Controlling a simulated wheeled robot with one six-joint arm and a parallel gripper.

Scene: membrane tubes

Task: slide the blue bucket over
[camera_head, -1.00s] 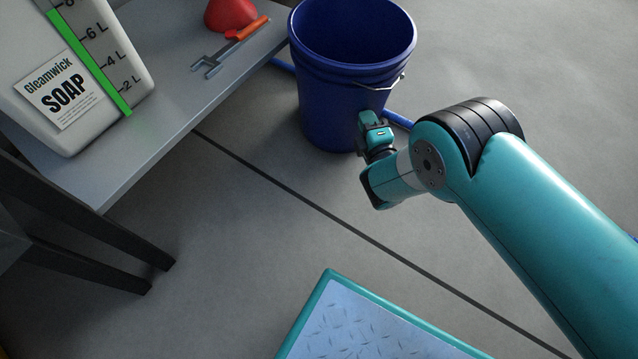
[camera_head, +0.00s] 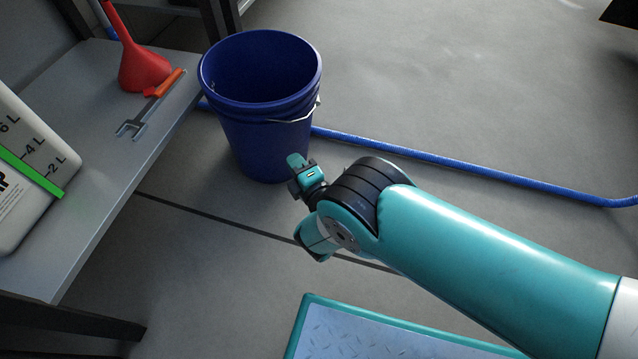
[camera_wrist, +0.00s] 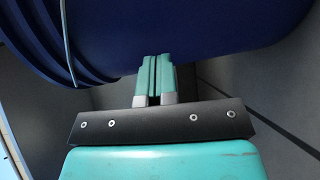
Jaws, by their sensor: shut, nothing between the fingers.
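The blue bucket (camera_head: 262,130) stands upright on the grey floor in the head view, with its wire handle hanging down at the right side. It looks empty. My gripper (camera_head: 296,161) is at the bucket's lower right side, with its fingers shut and nothing between them. In the wrist view the bucket (camera_wrist: 200,28) fills the top, and my gripper's two teal fingertips (camera_wrist: 154,62) meet its wall or lie very close to it. I cannot tell for certain whether they touch.
A grey bench (camera_head: 110,190) at the left holds a red funnel (camera_head: 140,68), a wrench-like tool (camera_head: 150,108) and a soap jug (camera_head: 30,170). A blue hose (camera_head: 450,160) runs behind the bucket along the floor. Open floor lies to the right and beyond.

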